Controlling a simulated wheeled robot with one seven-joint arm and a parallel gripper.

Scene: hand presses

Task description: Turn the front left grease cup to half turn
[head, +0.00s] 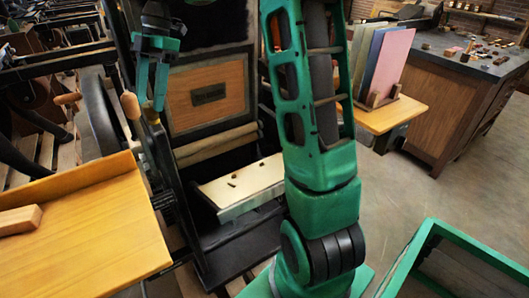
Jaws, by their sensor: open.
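My gripper (150,104) hangs at the upper left with its green fingers pointing down, apart and with nothing seen between them. It is in front of the left side of the dark hand press (187,165), just right of a wooden handle (130,105). Small dark parts lie just below the fingertips, too small to tell apart. I cannot make out the front left grease cup or its turn position for certain. I cannot tell whether the fingers touch any part of the press.
A yellow wooden table (95,235) with a wooden block (20,220) stands at the lower left. A dark wheel (98,110) is beside the press. A pale metal plate (245,185) projects from the press.

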